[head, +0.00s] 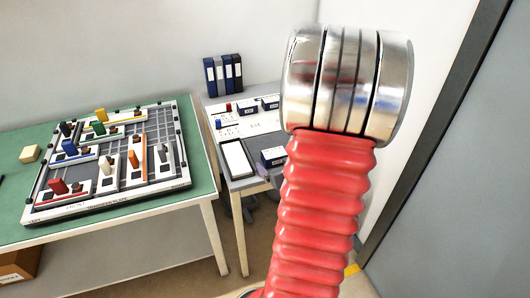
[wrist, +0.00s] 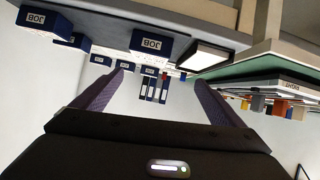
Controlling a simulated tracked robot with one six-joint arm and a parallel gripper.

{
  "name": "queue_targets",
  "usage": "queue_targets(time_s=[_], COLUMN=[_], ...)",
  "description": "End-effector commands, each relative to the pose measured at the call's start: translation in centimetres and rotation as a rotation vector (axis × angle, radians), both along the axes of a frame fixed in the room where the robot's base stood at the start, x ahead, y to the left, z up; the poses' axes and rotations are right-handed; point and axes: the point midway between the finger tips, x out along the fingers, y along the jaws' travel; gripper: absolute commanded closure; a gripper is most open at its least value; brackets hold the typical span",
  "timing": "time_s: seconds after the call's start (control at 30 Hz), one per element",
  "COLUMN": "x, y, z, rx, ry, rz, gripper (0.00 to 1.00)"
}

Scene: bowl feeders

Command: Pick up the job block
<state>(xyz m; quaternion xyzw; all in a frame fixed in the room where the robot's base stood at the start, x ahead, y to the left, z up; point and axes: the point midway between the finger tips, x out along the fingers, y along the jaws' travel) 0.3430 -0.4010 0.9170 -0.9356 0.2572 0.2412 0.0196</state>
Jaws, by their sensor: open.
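Several dark blue blocks with white JOB labels stand on the grey desk. The nearest full one in the head view, a job block (head: 273,157), sits right of a white tray. The wrist view is upside down; there this job block (wrist: 151,45) stands beside the tray, and another (wrist: 45,22) is at the upper left. Smaller ones show farther back. My gripper (wrist: 160,77) is open, its two purple fingers apart with nothing held between them. The blocks appear beyond the fingertips, not touching them.
The grey desk (head: 246,184) also holds a white tray (head: 237,160), small coloured pieces and dark binders (head: 222,75) behind. Left stands a green table (head: 180,113) with a board of coloured blocks. A wall and grey panel are at right.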

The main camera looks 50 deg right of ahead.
Motion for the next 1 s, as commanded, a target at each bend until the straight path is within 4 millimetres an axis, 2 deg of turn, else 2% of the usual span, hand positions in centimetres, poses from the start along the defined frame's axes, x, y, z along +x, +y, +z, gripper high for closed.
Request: queue_targets(time_s=[0.03, 0.13, 0.37, 0.73, 1.0], x=[-1.0, -2.1, -3.0, -2.6, 0.0], y=[-0.5, -1.1, -1.4, -1.5, -3.0], z=[-0.8, -1.5, -1.9, -2.0, -3.3], rx=[0.013, 0.025, 0.032, 0.032, 0.033], ry=[-0.024, -0.074, -0.123, -0.121, -0.120], rz=[-0.011, -0.016, -0.018, -0.017, -0.014], gripper=[0.08, 0.08, 0.08, 0.08, 0.08])
